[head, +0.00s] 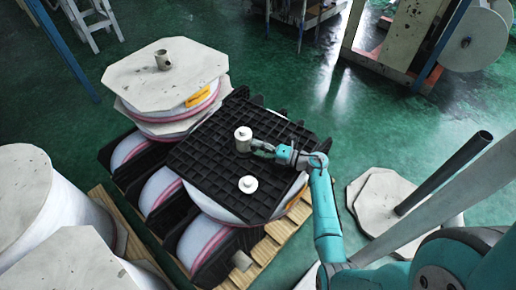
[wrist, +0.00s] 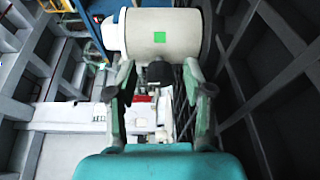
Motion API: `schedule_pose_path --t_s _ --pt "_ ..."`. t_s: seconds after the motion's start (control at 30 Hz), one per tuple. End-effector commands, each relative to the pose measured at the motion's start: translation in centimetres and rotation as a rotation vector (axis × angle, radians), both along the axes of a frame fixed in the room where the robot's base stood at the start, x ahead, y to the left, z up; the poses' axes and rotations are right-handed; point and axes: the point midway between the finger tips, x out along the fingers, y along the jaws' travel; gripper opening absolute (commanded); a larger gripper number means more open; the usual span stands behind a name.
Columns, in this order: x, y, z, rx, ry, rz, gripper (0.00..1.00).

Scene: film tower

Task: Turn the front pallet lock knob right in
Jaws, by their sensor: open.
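Two pale round lock knobs stand on the black grid pallet (head: 205,152). The far knob (head: 243,138) stands tall, with its side showing. The near knob (head: 248,184) sits lower, with mostly its top showing. My gripper (head: 258,149) reaches in from the right, level with the pallet top, at the far knob. In the wrist view, my open gripper (wrist: 158,78) points at this pale cylindrical knob (wrist: 135,38), which has a green square on its side. The fingertips are at its lower edge in that picture; I cannot tell whether they touch it. Nothing is held.
The pallet lies on large wrapped film rolls (head: 208,204) above a wooden pallet (head: 268,252). A stack with an octagonal board (head: 145,78) and upright stub (head: 163,60) stands at left. A dark tube (head: 445,172) leans at right.

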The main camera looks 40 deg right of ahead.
Motion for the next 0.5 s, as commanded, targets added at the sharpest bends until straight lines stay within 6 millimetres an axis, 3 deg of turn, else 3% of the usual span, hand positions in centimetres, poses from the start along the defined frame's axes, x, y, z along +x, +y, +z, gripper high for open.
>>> schedule_pose_path --t_s 0.17,0.5 --pt "-1.5 -0.7 0.0 0.001 0.001 -0.003 0.53" --pt "-7.5 -3.5 0.2 0.001 0.0 -0.006 0.53"
